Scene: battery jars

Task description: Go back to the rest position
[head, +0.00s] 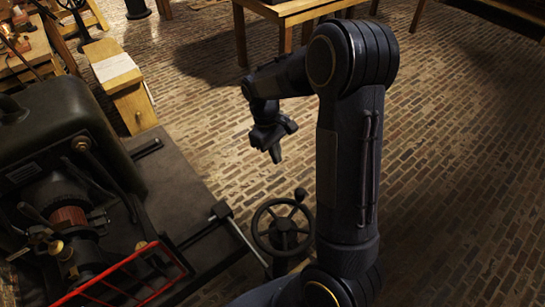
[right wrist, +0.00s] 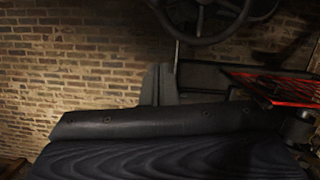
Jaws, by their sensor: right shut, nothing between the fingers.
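My right gripper (head: 274,153) shows in the head view at the end of my raised right arm. It hangs over the brick floor, above and a little left of a handwheel, apart from everything around it. Its fingers are shut and hold nothing. In the right wrist view the shut fingers (right wrist: 158,85) stand up at the middle, with nothing between them. My left gripper is in neither view. No battery or jar can be made out in these frames.
A dark machine (head: 55,135) with a red rail (head: 125,280) fills the left. The handwheel (head: 283,228) stands beside my right arm. The brick floor (head: 450,170) at right is clear.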

